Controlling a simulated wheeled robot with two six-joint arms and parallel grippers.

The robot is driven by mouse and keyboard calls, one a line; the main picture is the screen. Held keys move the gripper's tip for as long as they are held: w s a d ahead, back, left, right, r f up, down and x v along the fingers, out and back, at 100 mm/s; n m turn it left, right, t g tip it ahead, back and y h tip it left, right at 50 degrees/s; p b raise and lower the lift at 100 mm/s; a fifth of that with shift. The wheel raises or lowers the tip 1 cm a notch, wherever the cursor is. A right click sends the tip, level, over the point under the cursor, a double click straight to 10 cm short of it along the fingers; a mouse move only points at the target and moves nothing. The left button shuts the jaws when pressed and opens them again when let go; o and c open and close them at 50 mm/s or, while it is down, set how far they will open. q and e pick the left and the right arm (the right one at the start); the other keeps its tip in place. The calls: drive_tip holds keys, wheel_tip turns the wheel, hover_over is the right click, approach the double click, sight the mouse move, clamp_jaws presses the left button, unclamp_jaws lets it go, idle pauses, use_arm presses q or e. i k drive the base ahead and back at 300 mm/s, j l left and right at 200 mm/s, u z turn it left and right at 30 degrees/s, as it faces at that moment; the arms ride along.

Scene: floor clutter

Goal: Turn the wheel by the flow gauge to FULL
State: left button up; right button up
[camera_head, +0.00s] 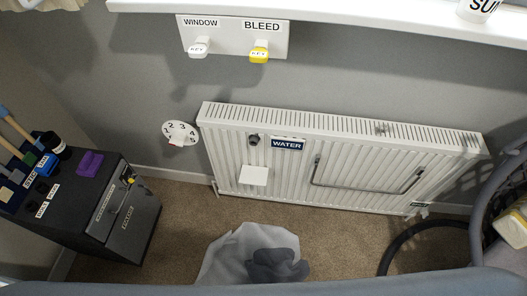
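A white round dial (181,133) with the numbers 1 to 5 and a small red mark near its lower left is at the left end of the white radiator (300,180). A small white fitting (422,212) with a dark label (419,204) sits at the radiator's lower right corner; the label is too small to read. I see no FULL marking and cannot tell which part is the flow gauge. Neither of my grippers is in view.
A WATER label (287,144) is on the radiator. A dark cabinet (85,205) stands left, a dark basket (490,200) right. A pale bag (235,255) and dark hose (400,240) lie on carpet.

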sight(424, 212)
drive_tip(key=k+z, duration=0.15)
drive_tip(key=z, duration=1.7)
